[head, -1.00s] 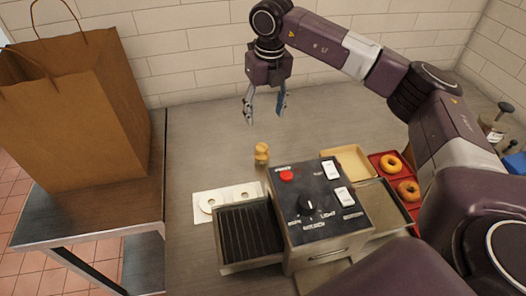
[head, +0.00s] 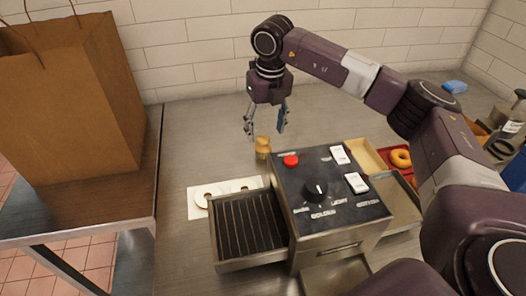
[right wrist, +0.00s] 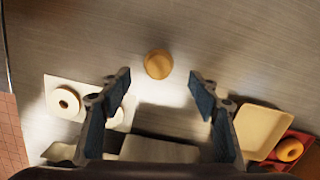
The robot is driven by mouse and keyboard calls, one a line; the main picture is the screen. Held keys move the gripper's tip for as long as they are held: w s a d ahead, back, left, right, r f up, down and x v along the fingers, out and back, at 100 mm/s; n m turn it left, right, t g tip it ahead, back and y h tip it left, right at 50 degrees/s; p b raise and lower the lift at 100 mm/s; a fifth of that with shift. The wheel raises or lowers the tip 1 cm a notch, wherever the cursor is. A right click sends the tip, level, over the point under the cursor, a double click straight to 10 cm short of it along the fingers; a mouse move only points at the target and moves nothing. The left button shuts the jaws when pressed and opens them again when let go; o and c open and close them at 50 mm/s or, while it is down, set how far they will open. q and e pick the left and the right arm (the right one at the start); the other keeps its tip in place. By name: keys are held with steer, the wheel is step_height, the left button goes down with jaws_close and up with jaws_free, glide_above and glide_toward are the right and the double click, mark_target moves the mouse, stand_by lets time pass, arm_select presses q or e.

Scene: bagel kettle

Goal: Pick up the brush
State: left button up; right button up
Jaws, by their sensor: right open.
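The brush (head: 262,146) is a small tan, wooden-looking piece standing upright on the metal counter behind the machine. In the right wrist view the brush (right wrist: 158,64) shows from above as a round tan top. My right gripper (head: 265,128) is open and points down just above the brush, not touching it. In the right wrist view the gap between the fingers (right wrist: 160,80) is empty, and the brush lies just beyond the fingertips. My left gripper is not in view.
A dark-topped machine (head: 324,190) with knob and switches stands in front of the brush, a slatted tray (head: 215,232) at its left. Pale rings lie on a white board (head: 197,213). A red tray (head: 410,170) holds a bagel. A paper bag (head: 75,110) stands left.

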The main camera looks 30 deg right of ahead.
mark_target(263, 139)
steer(key=f+p, duration=0.1)
steer(key=f, duration=0.2)
steer(key=w+f+p, duration=0.1)
steer(key=f, duration=0.2)
steer(key=shift+w+f, duration=0.1)
steer(key=shift+f, duration=0.45)
steer(key=shift+c, duration=0.2)
steer(key=c, duration=1.2)
steer(key=shift+r, duration=0.15)
